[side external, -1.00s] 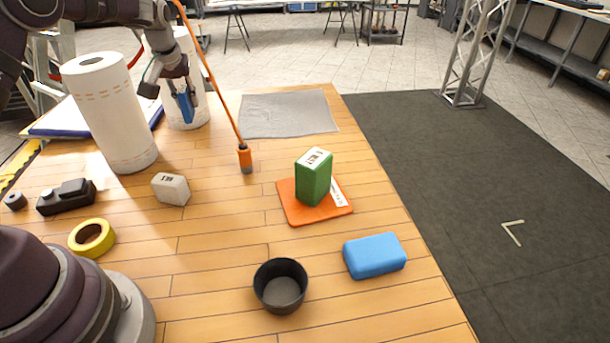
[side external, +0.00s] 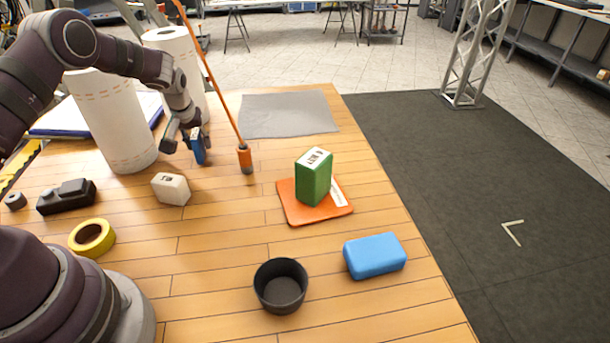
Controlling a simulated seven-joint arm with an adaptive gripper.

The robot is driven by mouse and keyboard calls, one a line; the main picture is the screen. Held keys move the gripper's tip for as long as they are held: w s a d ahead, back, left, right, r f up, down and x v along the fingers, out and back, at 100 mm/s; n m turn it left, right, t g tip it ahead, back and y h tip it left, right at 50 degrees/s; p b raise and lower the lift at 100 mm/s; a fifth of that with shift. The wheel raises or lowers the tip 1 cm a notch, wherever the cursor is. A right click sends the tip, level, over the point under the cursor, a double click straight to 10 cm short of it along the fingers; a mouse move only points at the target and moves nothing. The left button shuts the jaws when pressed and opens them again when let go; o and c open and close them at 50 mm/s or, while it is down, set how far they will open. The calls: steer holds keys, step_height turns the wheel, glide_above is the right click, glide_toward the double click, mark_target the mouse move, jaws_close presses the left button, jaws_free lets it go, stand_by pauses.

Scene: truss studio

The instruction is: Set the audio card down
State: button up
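A blue box-like piece (side external: 198,148), which I take to be the audio card, is held upright in my gripper (side external: 187,143) in the side external view. My gripper points down and its fingers are closed around the piece. The piece hangs low over the back left of the wooden table (side external: 240,215), between the paper rolls and the orange-tipped rod. I cannot tell whether its lower edge touches the table.
Two white paper rolls (side external: 112,120) stand left of and behind my gripper. An orange-ended rod (side external: 245,160) leans just right of it. A white block (side external: 171,189) lies in front. A green box (side external: 313,180) stands on an orange mat (side external: 292,212). A grey cloth (side external: 288,113) lies behind.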

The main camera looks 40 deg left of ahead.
steer(key=shift+o, duration=0.8)
steer(key=shift+r, duration=0.25)
steer(key=s+d+r+m+t, duration=0.1)
steer(key=s+d+r+m, duration=0.1)
steer(key=s+d+r, duration=0.3)
steer(key=s+d+r+m+h, duration=0.15)
steer(key=d+r, duration=0.25)
steer(key=r, duration=0.4)
steer(key=s+d+r+m+t, duration=0.1)
steer(key=s+d+r, duration=0.3)
steer(key=r, duration=0.2)
steer(key=s+d+m+h, duration=0.1)
steer(key=s+d+m, duration=0.3)
steer(key=s+d, duration=0.2)
steer(key=shift+s+h, duration=0.35)
steer(key=shift+s, duration=0.8)
